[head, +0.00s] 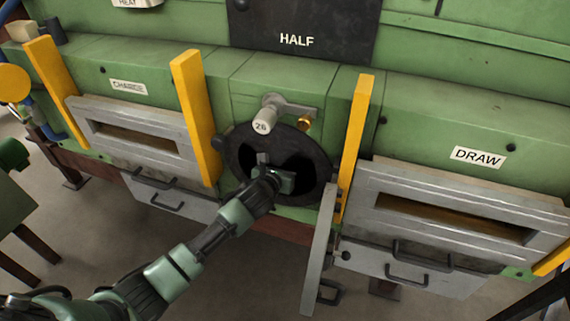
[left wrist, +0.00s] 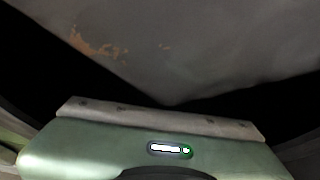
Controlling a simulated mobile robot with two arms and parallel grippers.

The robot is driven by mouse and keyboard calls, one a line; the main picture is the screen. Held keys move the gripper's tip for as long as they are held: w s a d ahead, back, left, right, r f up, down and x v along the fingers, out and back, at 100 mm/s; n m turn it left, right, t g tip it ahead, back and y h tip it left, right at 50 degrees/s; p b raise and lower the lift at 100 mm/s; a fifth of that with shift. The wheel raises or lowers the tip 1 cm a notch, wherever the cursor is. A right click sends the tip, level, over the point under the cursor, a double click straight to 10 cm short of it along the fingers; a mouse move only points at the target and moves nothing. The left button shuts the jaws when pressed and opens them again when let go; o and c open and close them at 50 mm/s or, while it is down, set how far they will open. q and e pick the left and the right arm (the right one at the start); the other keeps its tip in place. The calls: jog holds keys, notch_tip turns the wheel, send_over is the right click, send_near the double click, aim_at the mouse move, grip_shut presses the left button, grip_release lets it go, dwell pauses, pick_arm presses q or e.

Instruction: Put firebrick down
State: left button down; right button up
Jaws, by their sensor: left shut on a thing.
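A pale beige block (head: 20,31), possibly the firebrick, sits on the green ledge at the far upper left, well away from my left gripper. My left gripper (head: 276,180) is at the middle of a dark round fitting (head: 240,150) on the furnace front. It is shut, but its own wrist hides most of what is between the jaws. In the left wrist view, a grey worn surface (left wrist: 180,45) with orange patches narrows to a corner close to the jaws, with black gaps on both sides. No firebrick can be made out in the jaws. My right gripper is not in view.
A grey lever marked 26 (head: 272,114) is above the round fitting. Yellow upright bars (head: 195,115) flank the slotted CHARGE door (head: 135,140) and DRAW door (head: 460,210). A grey plate (head: 319,250) juts out right of my forearm. Grey floor (head: 235,285) shows below.

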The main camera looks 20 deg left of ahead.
pick_arm(q)
jog(key=c, duration=0.7)
grip_release()
jog(key=shift+f, duration=0.15)
